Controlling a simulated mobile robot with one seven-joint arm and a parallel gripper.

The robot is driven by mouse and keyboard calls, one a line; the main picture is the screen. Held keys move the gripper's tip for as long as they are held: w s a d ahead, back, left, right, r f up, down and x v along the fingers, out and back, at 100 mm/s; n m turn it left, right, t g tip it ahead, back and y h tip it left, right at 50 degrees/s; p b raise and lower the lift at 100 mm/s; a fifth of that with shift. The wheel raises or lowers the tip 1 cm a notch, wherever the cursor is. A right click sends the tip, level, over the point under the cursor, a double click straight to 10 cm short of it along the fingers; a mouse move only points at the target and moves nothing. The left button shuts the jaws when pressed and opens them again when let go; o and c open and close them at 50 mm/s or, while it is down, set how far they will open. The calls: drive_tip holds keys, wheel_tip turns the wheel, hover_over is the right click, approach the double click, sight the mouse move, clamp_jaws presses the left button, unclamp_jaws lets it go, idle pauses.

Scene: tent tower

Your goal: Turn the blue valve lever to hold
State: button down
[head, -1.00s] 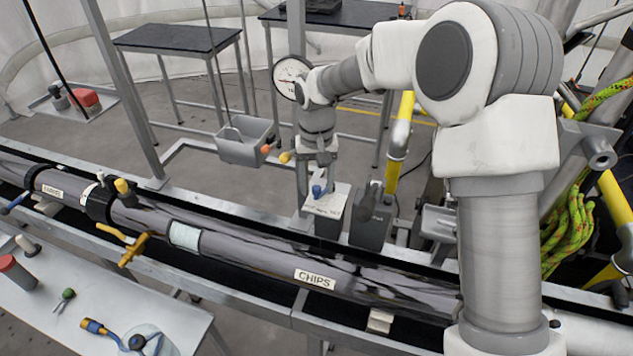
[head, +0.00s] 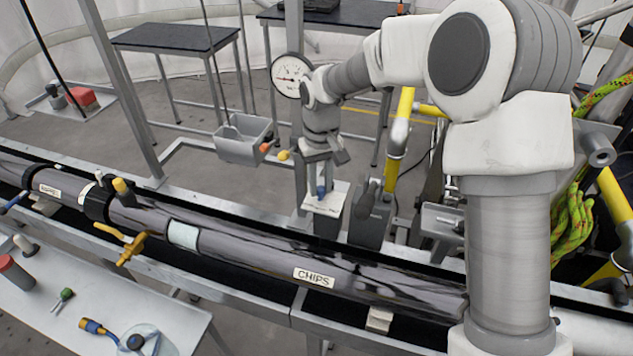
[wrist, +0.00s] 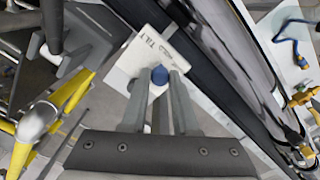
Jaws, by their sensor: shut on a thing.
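The blue valve lever (head: 320,191) stands on a white-topped box (head: 327,208) behind the long pipe. In the wrist view its rounded blue top (wrist: 159,75) shows between my fingertips. My gripper (head: 319,184) points down over the box and is shut on the lever.
A dark grey box (head: 371,215) stands just right of the white-topped box. The pipe marked CHIPS (head: 300,272) runs in front. A round gauge (head: 291,76) stands behind my wrist. A yellow pipe (head: 399,140) rises at the right. A grey bin (head: 243,138) hangs at the left.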

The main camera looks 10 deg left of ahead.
sight(323, 189)
drive_tip(key=shift+d+n, duration=0.3)
drive_tip(key=shift+n, duration=0.4)
drive_tip(key=c, duration=0.7)
unclamp_jaws()
wheel_tip(323, 189, up, 18)
drive_tip(key=shift+f+b, duration=0.25)
drive_tip(key=shift+b, duration=0.05)
drive_tip(key=shift+s, duration=0.1)
